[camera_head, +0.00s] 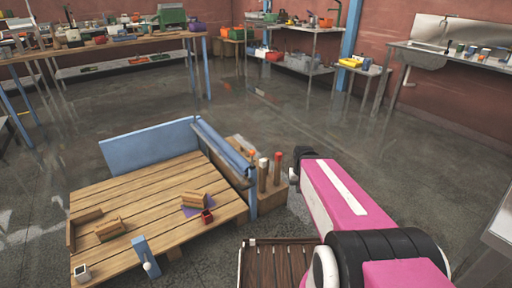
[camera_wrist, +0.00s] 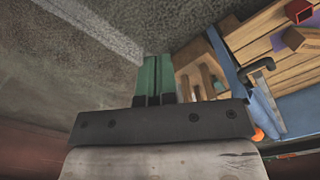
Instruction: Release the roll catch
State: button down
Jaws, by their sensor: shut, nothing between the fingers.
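No part is clearly recognizable as the roll catch. A dark hooked handle (camera_wrist: 258,69) stands at the blue rail in the wrist view, and I cannot tell whether it is the catch. A blue upright with a pale knob (camera_head: 147,264) stands at the front edge of the wooden platform (camera_head: 150,205). My gripper (camera_wrist: 157,62) has its green fingers together, with nothing between them. It is apart from the hooked handle, to its left in the wrist view. In the head view my pink arm reaches to the right of the platform, and the fingers are hidden.
A blue rail (camera_head: 222,147) and a blue panel (camera_head: 150,146) edge the platform. A wooden holder (camera_head: 271,200) with upright handled pieces stands beside the rail. The floor behind is clear up to the benches.

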jog(key=w+a+m, duration=0.2)
jog(key=w+a, duration=0.3)
jog(key=w, duration=0.7)
notch_tip(320, 180, up, 6)
jog(key=m+g+h, duration=0.2)
jog(key=m, duration=0.3)
send_over(252, 153)
jog(key=w+d, duration=0.1)
jog(key=w, duration=0.1)
jog(key=shift+w+f, duration=0.1)
jog(key=shift+f, duration=0.1)
jog(key=w+a+r+m, duration=0.2)
jog(key=w+a+r, duration=0.2)
jog(key=w+a, duration=0.2)
jog(key=shift+w+a+r, duration=0.25)
jog(key=shift+w+a, duration=0.1)
jog(key=shift+a, duration=0.9)
jog(key=s+d+f, duration=0.2)
jog(key=f, duration=0.3)
jog(key=s+d+f, duration=0.2)
jog(key=d+f, duration=0.1)
jog(key=f, duration=0.2)
jog(key=shift+s+f, duration=0.15)
jog(key=shift+s, duration=0.25)
